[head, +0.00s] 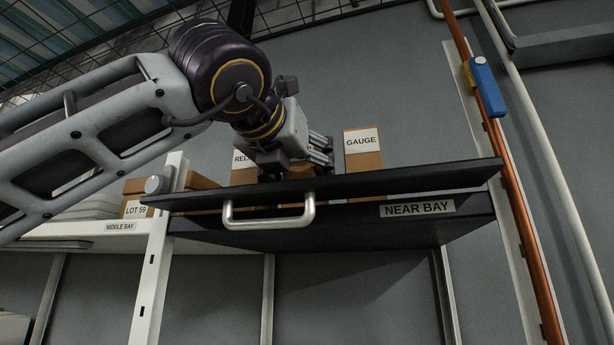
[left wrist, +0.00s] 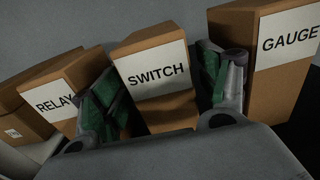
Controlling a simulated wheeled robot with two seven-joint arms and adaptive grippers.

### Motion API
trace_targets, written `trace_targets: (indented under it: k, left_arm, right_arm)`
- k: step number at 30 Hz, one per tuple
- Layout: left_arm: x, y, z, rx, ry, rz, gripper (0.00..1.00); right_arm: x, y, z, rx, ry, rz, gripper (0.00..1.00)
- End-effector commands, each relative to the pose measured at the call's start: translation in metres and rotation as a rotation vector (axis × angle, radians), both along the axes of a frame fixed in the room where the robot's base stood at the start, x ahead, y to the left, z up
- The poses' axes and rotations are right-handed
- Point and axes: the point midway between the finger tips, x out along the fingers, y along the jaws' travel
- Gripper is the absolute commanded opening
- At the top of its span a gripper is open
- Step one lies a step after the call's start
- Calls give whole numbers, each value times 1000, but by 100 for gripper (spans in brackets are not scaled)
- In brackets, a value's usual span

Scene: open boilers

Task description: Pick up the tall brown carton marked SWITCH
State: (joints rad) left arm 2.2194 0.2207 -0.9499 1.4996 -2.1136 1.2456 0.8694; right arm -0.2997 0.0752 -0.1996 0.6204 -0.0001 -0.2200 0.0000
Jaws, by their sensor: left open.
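The tall brown carton marked SWITCH (left wrist: 155,64) stands in the middle of the left wrist view, with its white label facing me. In that view my left gripper (left wrist: 158,92) is open, with one green-padded finger on each side of the carton. I cannot tell whether the pads touch it. In the head view my left gripper (head: 302,158) reaches over the shelf front, and it hides most of the SWITCH carton there. My right gripper is in neither view.
The RELAY carton (left wrist: 70,82) stands close on the left and the GAUGE carton (left wrist: 262,80) close on the right. The dark NEAR BAY shelf (head: 350,185) has a raised front panel with a handle (head: 268,223). An orange pipe (head: 515,200) runs at the right.

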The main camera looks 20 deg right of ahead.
Motion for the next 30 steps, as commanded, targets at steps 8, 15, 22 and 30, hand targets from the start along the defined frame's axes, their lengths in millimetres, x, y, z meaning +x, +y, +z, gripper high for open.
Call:
trace_targets:
  k: [8,15,22,30]
  left_arm:
    - [16,-14,2,0,1,0,75]
    - [23,-18,0,-1,1,0,75]
    - [23,-18,-1,0,0,0,75]
    - [22,-18,0,0,0,0,66]
  right_arm:
    - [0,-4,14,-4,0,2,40]
    - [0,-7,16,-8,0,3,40]
    - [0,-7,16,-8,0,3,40]
    - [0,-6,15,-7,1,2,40]
